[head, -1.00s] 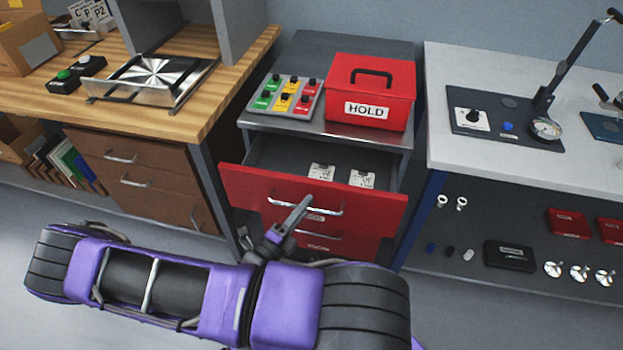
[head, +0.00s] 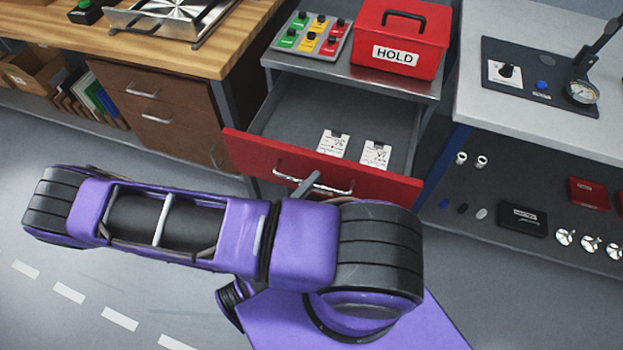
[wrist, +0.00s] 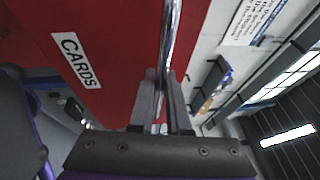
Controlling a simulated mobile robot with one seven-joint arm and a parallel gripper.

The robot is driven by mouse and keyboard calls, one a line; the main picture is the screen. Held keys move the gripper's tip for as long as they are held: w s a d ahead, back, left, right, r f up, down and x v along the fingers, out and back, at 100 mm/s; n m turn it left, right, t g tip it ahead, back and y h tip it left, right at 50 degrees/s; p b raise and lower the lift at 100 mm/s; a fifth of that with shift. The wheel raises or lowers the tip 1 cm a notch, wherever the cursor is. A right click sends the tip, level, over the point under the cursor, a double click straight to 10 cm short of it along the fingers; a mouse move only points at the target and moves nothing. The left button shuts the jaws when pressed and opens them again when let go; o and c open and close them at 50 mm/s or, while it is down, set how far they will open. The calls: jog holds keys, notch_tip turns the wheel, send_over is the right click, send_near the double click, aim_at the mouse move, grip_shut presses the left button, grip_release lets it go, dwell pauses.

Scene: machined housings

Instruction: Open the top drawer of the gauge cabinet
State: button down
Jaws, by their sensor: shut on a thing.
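The gauge cabinet (head: 350,72) stands in the middle of the head view. Its red top drawer (head: 390,184) is pulled well out, and two white cards (head: 332,144) lie on its grey floor. The drawer's silver bar handle (head: 338,189) runs across the red front. In the wrist view, the two fingers of my gripper (wrist: 160,105) are shut around the handle (wrist: 168,50), next to the red front with a CARDS label (wrist: 76,60).
A red HOLD box (head: 402,38) and a button panel (head: 312,36) sit on the cabinet top. A wooden bench with brown drawers (head: 165,115) stands at left. A grey bench (head: 535,120) stands at right. Open floor lies at front left.

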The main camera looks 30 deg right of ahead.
jog(key=c, duration=1.2)
grip_release()
jog(key=shift+o, duration=0.2)
jog(key=b+v, duration=0.1)
jog(key=v, duration=1.6)
jog(key=shift+a, duration=0.25)
jog(key=shift+w, duration=0.1)
